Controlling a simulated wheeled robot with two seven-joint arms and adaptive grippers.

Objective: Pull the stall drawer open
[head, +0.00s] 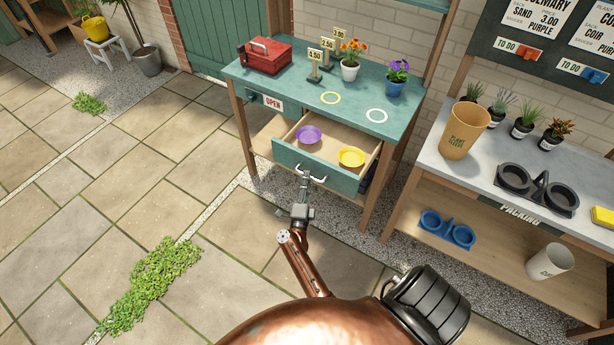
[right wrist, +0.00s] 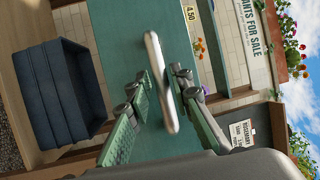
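The stall drawer (head: 325,177) has a teal front and a pale wooden inside. It stands well out from under the teal stall top, with a purple saucer (head: 308,134) and a yellow saucer (head: 351,157) in it. Its pale metal handle (head: 318,178) is on the front. My right gripper (head: 308,181) is at the handle. In the right wrist view the handle bar (right wrist: 160,75) lies between the two drawn-in fingers (right wrist: 163,88), which look closed around it; firm contact is hard to see. My left gripper is not in view.
The stall top (head: 290,95) carries a red toolbox (head: 265,55), price signs and two flower pots. A packing bench (head: 450,178) stands at the right with plants and a cup. A dark blue crate (right wrist: 55,95) shows beside the drawer.

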